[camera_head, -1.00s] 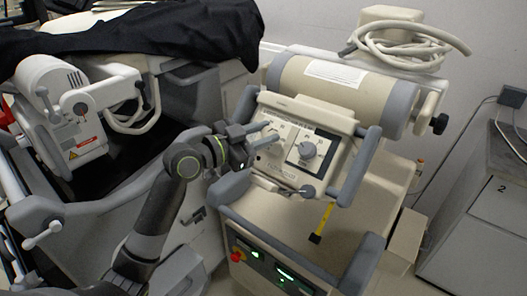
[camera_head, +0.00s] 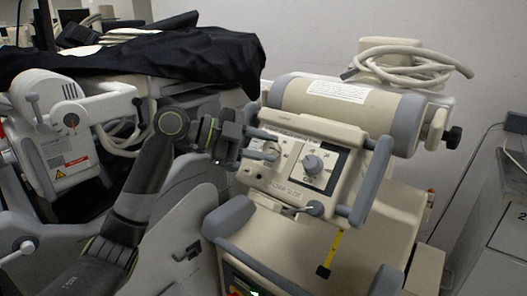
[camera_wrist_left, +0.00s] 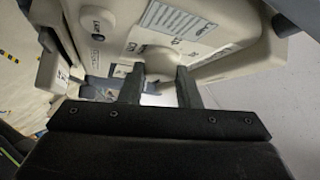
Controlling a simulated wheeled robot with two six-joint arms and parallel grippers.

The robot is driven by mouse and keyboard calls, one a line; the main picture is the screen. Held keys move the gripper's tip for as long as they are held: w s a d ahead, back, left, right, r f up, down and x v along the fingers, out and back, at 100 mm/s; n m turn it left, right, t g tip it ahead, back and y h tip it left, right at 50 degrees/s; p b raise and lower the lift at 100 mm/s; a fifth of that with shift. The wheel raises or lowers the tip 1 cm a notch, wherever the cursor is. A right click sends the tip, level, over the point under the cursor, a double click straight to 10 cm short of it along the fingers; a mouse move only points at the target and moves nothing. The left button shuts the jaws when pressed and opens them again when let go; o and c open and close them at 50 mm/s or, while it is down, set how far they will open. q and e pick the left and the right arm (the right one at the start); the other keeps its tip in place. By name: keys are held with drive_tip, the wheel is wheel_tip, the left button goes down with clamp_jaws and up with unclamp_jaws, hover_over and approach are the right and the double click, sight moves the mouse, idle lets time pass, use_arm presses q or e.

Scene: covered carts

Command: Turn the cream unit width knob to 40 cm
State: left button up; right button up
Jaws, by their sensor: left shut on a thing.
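The cream unit (camera_head: 330,133) stands at centre right, its sloping front panel carrying two knobs. My left gripper (camera_head: 276,147) reaches in from the left and is shut on the panel's left knob (camera_head: 271,150), which is mostly hidden by the fingers. In the left wrist view, a cream knob (camera_wrist_left: 160,60) sits between the two fingertips of the left gripper (camera_wrist_left: 158,76). The panel's right knob (camera_head: 313,165) is grey, on a dark-edged plate, and free. The scale marks are too small to read, so I cannot tell the setting. My right gripper is not in view.
Grey handles (camera_head: 372,180) flank the panel. A yellow strap (camera_head: 330,252) hangs below it. A coiled pale hose (camera_head: 415,62) lies on top. Another unit, with a black cloth (camera_head: 190,58) over it, stands close at the left. A grey cabinet (camera_head: 490,235) is at the right.

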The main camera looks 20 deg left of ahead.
use_arm(q)
drive_tip(key=shift+m+g, duration=0.4)
drive_tip(key=shift+m, duration=0.2)
drive_tip(key=o, duration=1)
drive_tip(key=shift+a, duration=0.1)
drive_tip(key=shift+b+v, duration=1.1)
drive_tip(key=shift+v, duration=7.5)
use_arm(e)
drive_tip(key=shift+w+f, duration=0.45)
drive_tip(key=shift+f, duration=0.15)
use_arm(q)
drive_tip(key=shift+r, duration=0.2)
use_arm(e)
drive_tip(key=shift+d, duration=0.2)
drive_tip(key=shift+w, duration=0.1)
